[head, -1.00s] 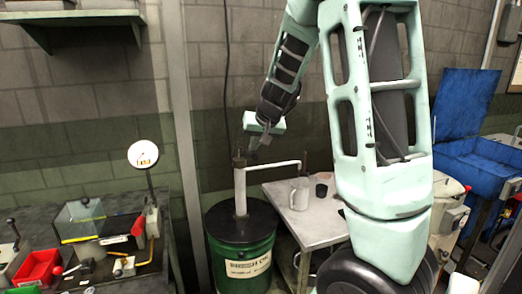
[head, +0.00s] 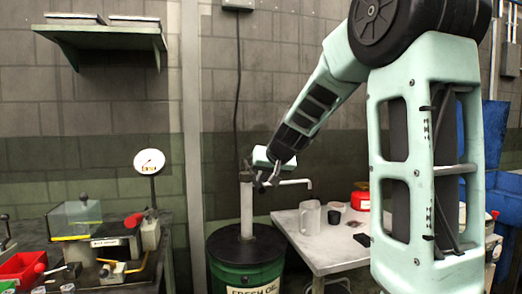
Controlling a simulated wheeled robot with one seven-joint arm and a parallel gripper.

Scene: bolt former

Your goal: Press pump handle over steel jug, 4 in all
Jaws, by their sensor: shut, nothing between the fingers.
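The pump stands on a green oil drum (head: 246,256), with a pale upright column (head: 246,212) and a spout (head: 292,182) reaching right. The steel jug (head: 309,217) stands on the grey table, close to below the spout's end. Its contents are not visible. The pump handle is a small dark shape near the column's top, partly hidden by my gripper. My gripper (head: 262,182) is shut and empty at the column's top, pointing down. I cannot tell whether it touches the handle.
A dark cup (head: 334,216) and a red container (head: 360,196) stand on the grey table (head: 325,252) right of the jug. A cluttered bench with a red bin (head: 20,270) and a round dial (head: 149,161) is at left. A shelf (head: 105,34) hangs above.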

